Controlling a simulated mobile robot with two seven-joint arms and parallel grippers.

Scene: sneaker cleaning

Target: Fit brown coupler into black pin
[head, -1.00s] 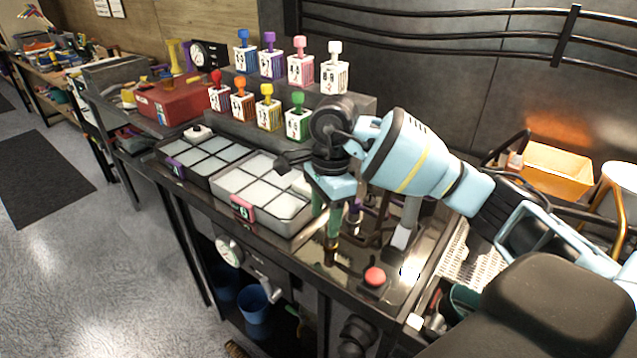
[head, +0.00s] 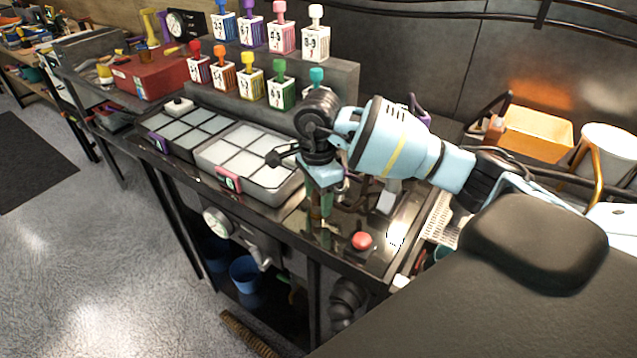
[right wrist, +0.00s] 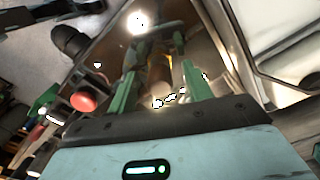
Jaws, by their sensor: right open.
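My right gripper (head: 322,217) reaches down over the shiny dark counter top, to the left of the red button (head: 361,241). Its green fingers are apart, and they show in the right wrist view (right wrist: 156,70). A brown cylindrical thing (right wrist: 159,72), likely the brown coupler, lies between the fingers in that view; I cannot tell whether they touch it. Bright glare and dark shapes hide details around it. I cannot pick out the black pin. My left gripper is not in view.
A grey compartment tray (head: 282,193) stands close to the left of the gripper, with a dark compartment tray (head: 165,150) beyond it. A white perforated tray (head: 437,222) lies to the right.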

